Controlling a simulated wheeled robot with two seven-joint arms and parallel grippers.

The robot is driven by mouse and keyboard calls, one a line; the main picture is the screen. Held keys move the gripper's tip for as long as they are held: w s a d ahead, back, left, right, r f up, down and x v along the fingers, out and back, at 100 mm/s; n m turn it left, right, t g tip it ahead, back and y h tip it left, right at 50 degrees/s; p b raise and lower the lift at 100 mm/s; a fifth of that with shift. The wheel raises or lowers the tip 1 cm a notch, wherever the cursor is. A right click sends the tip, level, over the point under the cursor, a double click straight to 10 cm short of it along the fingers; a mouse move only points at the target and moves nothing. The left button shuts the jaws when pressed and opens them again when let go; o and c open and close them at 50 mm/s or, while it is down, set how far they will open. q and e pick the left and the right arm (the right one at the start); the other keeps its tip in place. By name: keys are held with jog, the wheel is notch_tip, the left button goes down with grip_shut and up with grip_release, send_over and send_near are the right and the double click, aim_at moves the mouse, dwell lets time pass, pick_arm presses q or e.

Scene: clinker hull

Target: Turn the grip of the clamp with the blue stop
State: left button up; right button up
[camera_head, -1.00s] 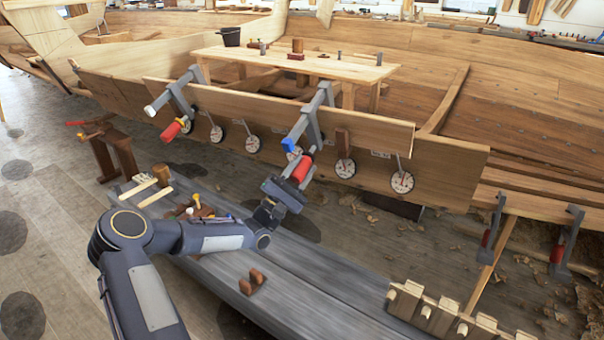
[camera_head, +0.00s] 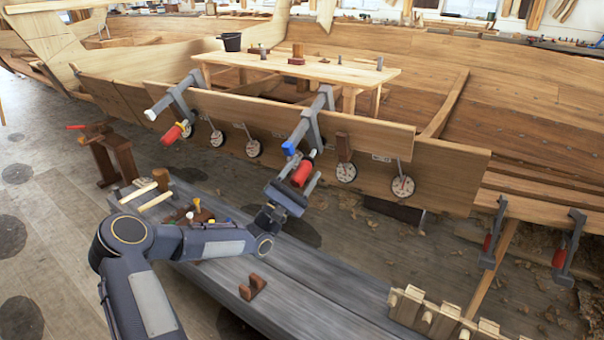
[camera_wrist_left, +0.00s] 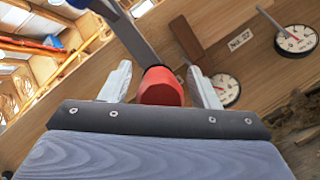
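The clamp with the blue stop (camera_head: 288,148) hangs on the upper plank in the middle of the head view, its grey bar reaching over the plank's top edge. Its red grip (camera_head: 302,173) points down toward my left gripper (camera_head: 300,178). In the left wrist view the red grip (camera_wrist_left: 160,87) stands between the two pale fingers of my left gripper (camera_wrist_left: 160,82), with a narrow gap at each side. The fingers look open around it. The blue stop (camera_wrist_left: 80,3) shows at the top edge there. My right gripper is not in view.
A similar clamp with a white stop (camera_head: 150,114) and red grip hangs to the left. Round dials (camera_head: 346,172) hang along the plank. A grey bench (camera_head: 325,290) below carries tools, a small brown block (camera_head: 252,287) and a pegged wooden rack (camera_head: 440,317).

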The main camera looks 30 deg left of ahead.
aim_at(294, 185)
pick_arm(q)
jog(key=v, duration=0.8)
dwell(0.6)
